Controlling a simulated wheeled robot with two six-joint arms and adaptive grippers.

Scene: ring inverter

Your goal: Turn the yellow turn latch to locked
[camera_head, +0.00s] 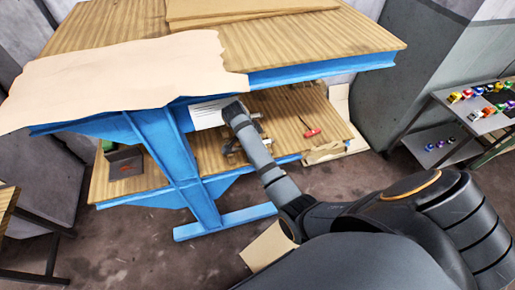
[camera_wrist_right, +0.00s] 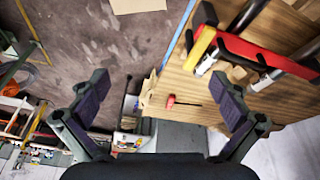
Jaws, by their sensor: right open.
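A yellow piece (camera_wrist_right: 199,47) shows in the right wrist view. It lies beside the end of a red bar (camera_wrist_right: 272,56) with dark and metal parts, over the wooden shelf. It looks like the yellow turn latch, but its setting cannot be read. My right gripper (camera_wrist_right: 158,88) is open and empty, with its two fingers wide apart. The yellow piece is up and to the right of the gap between them, not between the fingers. In the head view my right arm reaches to the lower shelf, and the latch cannot be made out there. My left gripper is not in view.
The blue-framed bench has a wooden top (camera_head: 320,35) above a lower shelf (camera_head: 290,112). A red-handled tool (camera_head: 312,132) lies on this shelf, also seen in the wrist view (camera_wrist_right: 183,102). A side table (camera_head: 470,118) carries several toy cars.

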